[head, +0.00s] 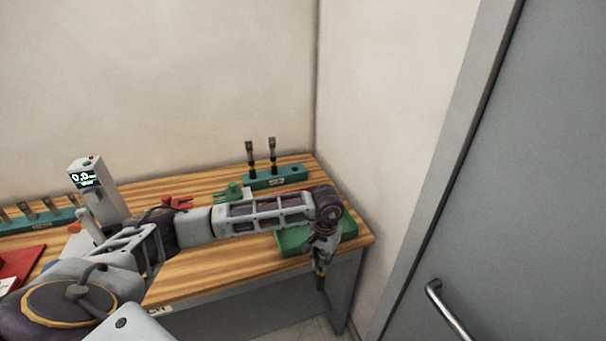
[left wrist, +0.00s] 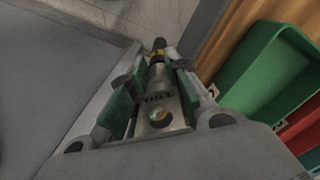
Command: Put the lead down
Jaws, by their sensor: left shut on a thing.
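My left gripper (head: 322,252) is past the front right corner area of the wooden bench, pointing down. It is shut on a lead (head: 320,281), whose dark end with a yellow band hangs below the fingers. In the left wrist view the lead's flat metal lug with a round hole (left wrist: 160,118) lies between the two fingers of the left gripper (left wrist: 157,78). My right gripper is not in view.
A green tray (head: 291,241) lies on the bench (head: 205,266) beside the gripper. A teal rack (head: 262,181) holds two upright leads at the back. A meter (head: 95,190) stands left, near another teal rack (head: 45,222) and a red tray (head: 20,262). A grey door (head: 530,180) is right.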

